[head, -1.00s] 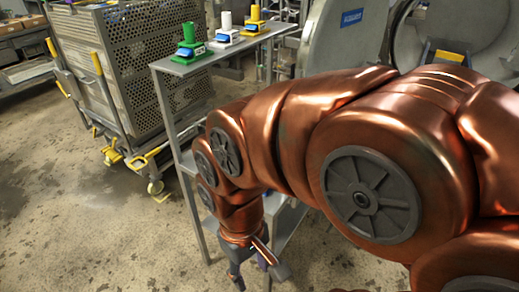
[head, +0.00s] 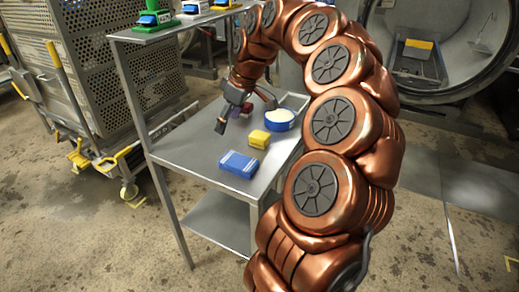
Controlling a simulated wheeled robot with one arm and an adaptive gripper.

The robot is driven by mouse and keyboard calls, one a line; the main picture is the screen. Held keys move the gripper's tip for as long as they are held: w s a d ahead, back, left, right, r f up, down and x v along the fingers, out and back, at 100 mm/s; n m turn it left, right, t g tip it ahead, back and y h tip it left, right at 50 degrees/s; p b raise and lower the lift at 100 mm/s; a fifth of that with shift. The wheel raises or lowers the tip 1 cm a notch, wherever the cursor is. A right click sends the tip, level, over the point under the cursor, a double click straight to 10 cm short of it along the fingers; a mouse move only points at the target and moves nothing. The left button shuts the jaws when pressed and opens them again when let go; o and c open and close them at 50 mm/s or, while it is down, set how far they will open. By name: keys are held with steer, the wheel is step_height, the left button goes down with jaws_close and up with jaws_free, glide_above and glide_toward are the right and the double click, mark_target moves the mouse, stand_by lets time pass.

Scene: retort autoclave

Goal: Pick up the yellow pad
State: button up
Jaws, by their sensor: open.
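A red object (head: 246,108) shows partly behind my gripper.
The rack's upper shelf (head: 150,36) holds green, white and yellow items, partly cut off. A perforated metal cart (head: 110,60) with yellow handles stands at left. An open round chamber (head: 470,60) is at back right. Floor in front of the rack is clear.

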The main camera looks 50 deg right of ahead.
steer(key=m+b, duration=0.1)
steer(key=b, duration=0.1)
glide_toward(257, 133)
steer(key=f, duration=0.1)
steer(key=a+f, duration=0.1)
steer(key=f, duration=0.1)
steer(key=shift+s+a+f+t+h, duration=0.15)
steer(key=shift+s+f+t+h, duration=0.15)
steer(key=shift+s+h, duration=0.1)
steer(key=shift+p+x, duration=0.3)
steer(key=shift+x, duration=3.45)
steer(key=c, duration=1.1)
steer(key=shift+r, duration=0.1)
steer(key=shift+c, duration=0.2)
steer(key=shift+d+r, duration=0.1)
steer(key=shift+r, duration=0.8)
steer(key=shift+d+r, duration=0.15)
steer(key=shift+r, duration=0.75)
steer(key=s+a+b, duration=0.1)
steer(key=s+a, duration=0.2)
steer(key=s, duration=0.4)
steer(key=s+a+r+b, duration=0.1)
steer(key=s+a, duration=0.3)
steer(key=s, duration=0.3)
steer(key=shift+a+r, duration=0.15)
steer(key=shift+a, duration=0.1)
